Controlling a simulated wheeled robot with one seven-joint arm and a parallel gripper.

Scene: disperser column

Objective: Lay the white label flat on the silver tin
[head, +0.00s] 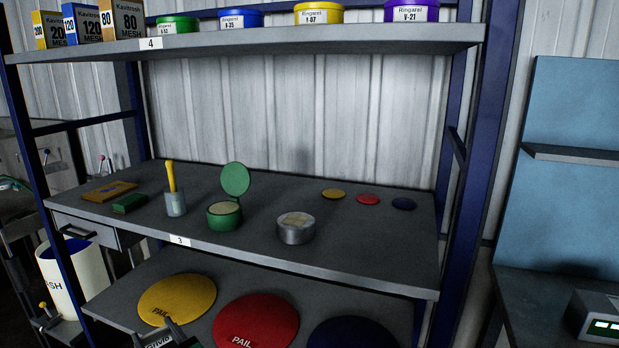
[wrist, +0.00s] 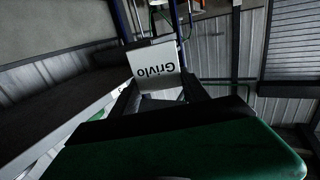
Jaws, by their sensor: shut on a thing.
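The silver tin (head: 296,236) stands upright on the middle shelf, right of the green tin. Its top shows a pale, uneven surface. My gripper (head: 170,332) is at the bottom edge of the head view, mostly cut off, low in front of the shelves and well apart from the silver tin. It is shut on the white label (wrist: 155,63), which reads "Grivlo" upside down in the wrist view. The label sticks out beyond the fingertips (wrist: 155,90). The silver tin does not show in the wrist view.
On the middle shelf (head: 350,262) stand an open green tin (head: 224,218) with raised lid, a grey cup with a yellow handle (head: 175,203), a green block (head: 130,203) and small coloured discs (head: 368,199). Large lids (head: 255,320) lie below. The upper shelf (head: 300,40) overhangs.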

